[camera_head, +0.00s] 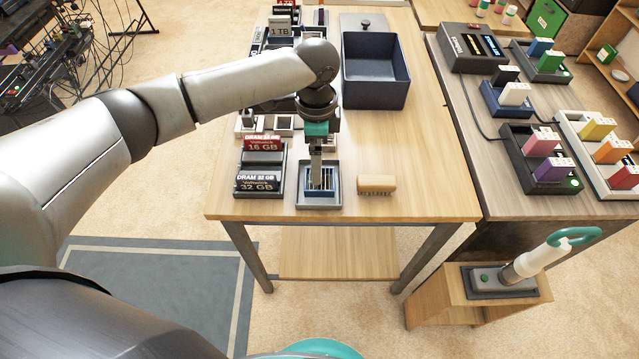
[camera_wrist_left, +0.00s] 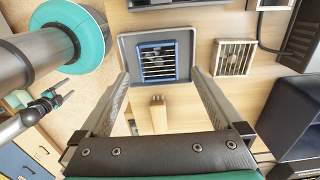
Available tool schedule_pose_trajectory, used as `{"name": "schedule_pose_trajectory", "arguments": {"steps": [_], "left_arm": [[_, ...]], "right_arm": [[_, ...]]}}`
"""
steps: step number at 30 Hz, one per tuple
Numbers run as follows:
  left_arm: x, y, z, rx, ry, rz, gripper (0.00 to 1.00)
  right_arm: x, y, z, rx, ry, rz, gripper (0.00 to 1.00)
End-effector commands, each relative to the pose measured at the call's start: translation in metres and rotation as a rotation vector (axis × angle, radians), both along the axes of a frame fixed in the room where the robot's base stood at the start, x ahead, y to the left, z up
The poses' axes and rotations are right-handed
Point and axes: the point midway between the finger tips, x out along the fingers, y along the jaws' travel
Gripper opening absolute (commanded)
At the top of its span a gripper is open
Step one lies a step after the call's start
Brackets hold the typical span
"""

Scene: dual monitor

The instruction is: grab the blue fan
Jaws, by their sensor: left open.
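The blue fan (camera_head: 319,188) is a small square with a slatted grille. It sits in a grey tray (camera_head: 319,206) near the front edge of the table. In the left wrist view, the blue fan (camera_wrist_left: 157,60) lies flat in the grey tray (camera_wrist_left: 126,44), beyond my fingertips. My left gripper (camera_head: 316,178) points down over the fan and partly hides it in the head view. In the left wrist view my left gripper (camera_wrist_left: 161,78) is open, with its fingers spread wide and nothing between them.
A beige fan (camera_wrist_left: 233,58) sits beyond the tray. A wooden brush (camera_head: 377,184) lies right of the tray. DRAM boxes (camera_head: 262,182) stand left in a dark holder. A dark blue bin (camera_head: 376,85) stands at the back right. Table between the brush and bin is clear.

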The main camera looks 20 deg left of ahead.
Motion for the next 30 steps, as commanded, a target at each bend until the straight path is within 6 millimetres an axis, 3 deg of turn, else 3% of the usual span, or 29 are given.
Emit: {"name": "schedule_pose_trajectory", "arguments": {"steps": [8, 18, 25, 30], "left_arm": [[-0.001, 0.000, -0.018, 0.000, 0.000, -0.001, 1.00], [-0.004, 0.001, -0.063, 0.001, 0.000, 0.000, 1.00], [-0.004, 0.001, -0.063, 0.000, -0.001, -0.001, 1.00], [-0.004, 0.001, -0.063, 0.000, -0.001, -0.001, 0.81]], "right_arm": [[0.003, -0.002, -0.006, -0.003, -0.006, -0.001, 0.72], [0.015, -0.014, -0.023, -0.016, -0.030, -0.006, 0.72], [0.031, -0.022, -0.020, -0.025, -0.053, -0.007, 0.72], [0.029, -0.021, -0.020, -0.023, -0.049, -0.007, 0.72]]}}
